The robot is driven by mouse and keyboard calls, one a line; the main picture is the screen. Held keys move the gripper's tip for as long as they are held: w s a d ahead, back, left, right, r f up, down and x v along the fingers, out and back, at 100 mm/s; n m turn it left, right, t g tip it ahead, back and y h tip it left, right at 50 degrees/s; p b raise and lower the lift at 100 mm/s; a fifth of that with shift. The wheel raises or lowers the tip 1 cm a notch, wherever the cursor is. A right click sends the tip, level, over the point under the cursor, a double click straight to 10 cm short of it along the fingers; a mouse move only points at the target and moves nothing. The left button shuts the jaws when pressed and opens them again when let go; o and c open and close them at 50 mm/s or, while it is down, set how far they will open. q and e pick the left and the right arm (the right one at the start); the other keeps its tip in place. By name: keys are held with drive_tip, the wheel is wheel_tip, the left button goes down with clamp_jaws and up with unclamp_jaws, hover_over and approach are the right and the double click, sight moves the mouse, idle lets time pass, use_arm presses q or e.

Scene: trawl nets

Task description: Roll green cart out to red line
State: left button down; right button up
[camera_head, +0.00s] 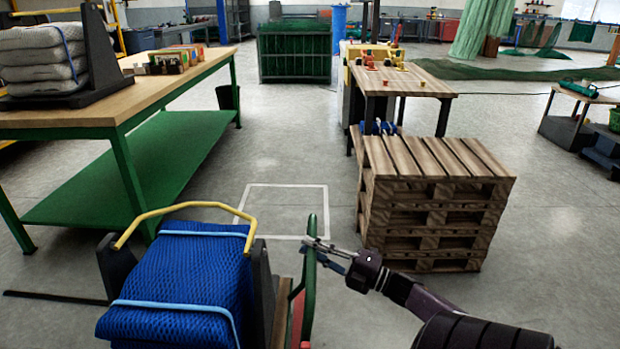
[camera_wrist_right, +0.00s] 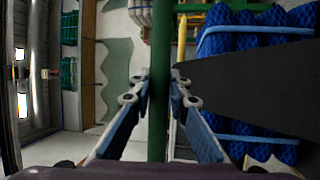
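The green cart shows only in part at the bottom of the head view: its upright green handle bar (camera_head: 308,285) rises beside a wooden edge and a red part. My right gripper (camera_head: 318,246) is at the upper part of this bar. In the right wrist view the green bar (camera_wrist_right: 158,100) stands upright between the two fingertips of the right gripper (camera_wrist_right: 160,78), which close against it from both sides. The rest of the cart is hidden or out of frame. I see no red line on the floor. My left gripper is not in view.
Blue netting (camera_head: 185,280) with a yellow handle (camera_head: 190,208) stands close left of the bar. A pallet stack (camera_head: 440,205) stands right, a green-framed workbench (camera_head: 125,120) left. Between them is open floor with a white outlined rectangle (camera_head: 325,205).

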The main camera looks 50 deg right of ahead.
drive_tip(key=o, duration=0.5)
drive_tip(key=shift+s+d, duration=0.2)
drive_tip(key=v, duration=1.2)
